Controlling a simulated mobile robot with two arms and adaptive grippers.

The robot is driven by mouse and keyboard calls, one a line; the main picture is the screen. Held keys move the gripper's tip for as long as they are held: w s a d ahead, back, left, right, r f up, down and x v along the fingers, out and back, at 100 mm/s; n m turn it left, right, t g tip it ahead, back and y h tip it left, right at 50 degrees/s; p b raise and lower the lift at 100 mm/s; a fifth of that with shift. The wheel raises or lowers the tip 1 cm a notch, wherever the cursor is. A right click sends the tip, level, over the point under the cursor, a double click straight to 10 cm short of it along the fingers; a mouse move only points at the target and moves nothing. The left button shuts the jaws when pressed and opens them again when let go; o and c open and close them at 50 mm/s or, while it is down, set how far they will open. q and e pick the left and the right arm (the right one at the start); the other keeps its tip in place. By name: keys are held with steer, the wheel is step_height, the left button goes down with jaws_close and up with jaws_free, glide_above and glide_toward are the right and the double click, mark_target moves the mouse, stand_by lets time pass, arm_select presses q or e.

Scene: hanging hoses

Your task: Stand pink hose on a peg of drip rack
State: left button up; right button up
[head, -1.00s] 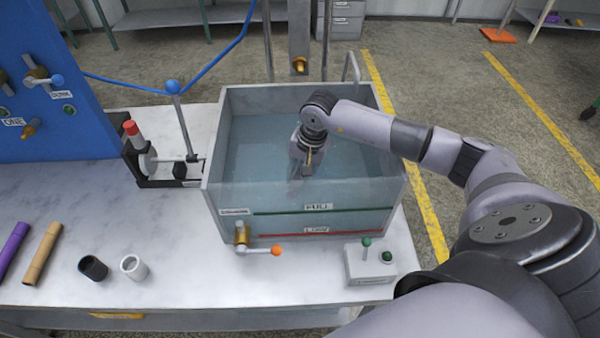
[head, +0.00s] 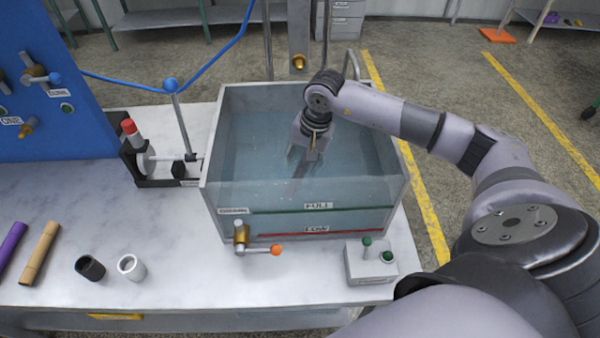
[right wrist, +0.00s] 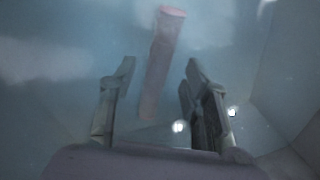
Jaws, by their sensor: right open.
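The pink hose (right wrist: 162,62) lies under water in the right wrist view, a dull pink tube ahead of my right gripper (right wrist: 155,88). The gripper's fingers are spread apart and empty. The hose's near end shows between and beyond them, and no contact shows. In the head view the right gripper (head: 302,155) points down into the tank, its fingertips blurred by the water. A faint dark pink shape below it there looks like the hose (head: 298,186). I cannot make out a drip rack in either view. My left gripper is not in view.
The clear-walled tank (head: 222,190) surrounds the gripper. A drain valve with an orange knob (head: 276,250) and a switch box (head: 371,263) stand in front.

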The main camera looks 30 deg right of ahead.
step_height(320, 180, up, 8)
steer(key=s+b, duration=0.1)
steer(key=shift+s+d, duration=0.15)
steer(key=shift+d, duration=0.25)
